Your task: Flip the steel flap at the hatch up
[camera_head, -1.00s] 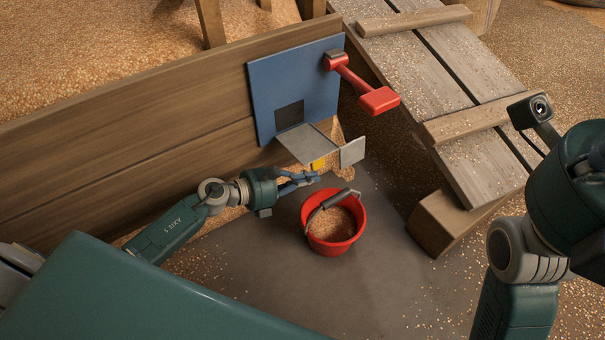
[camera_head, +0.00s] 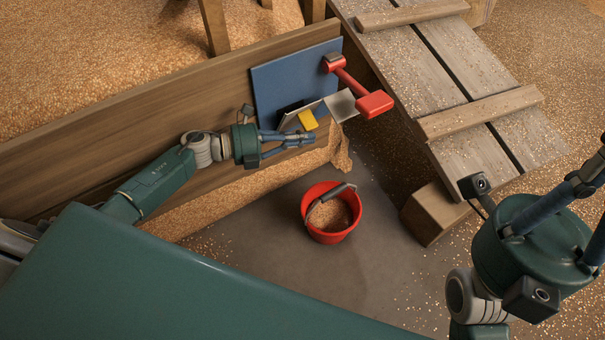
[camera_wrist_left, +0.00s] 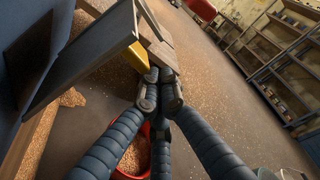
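My left gripper (camera_head: 312,138) is just below the yellow piece, fingers drawn together. In the left wrist view, the fingertips (camera_wrist_left: 160,88) meet close under the flap (camera_wrist_left: 88,48) and the yellow piece (camera_wrist_left: 136,56); exact contact is unclear. My right gripper is at the right edge, its fingertips out of frame.
A red bucket (camera_head: 312,228) with grain stands on the floor below the hatch. A red lever (camera_head: 360,90) sticks out at the panel's right. A cleated wooden ramp (camera_head: 440,75) lies to the right. Grain is heaped under the boards (camera_head: 130,130).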

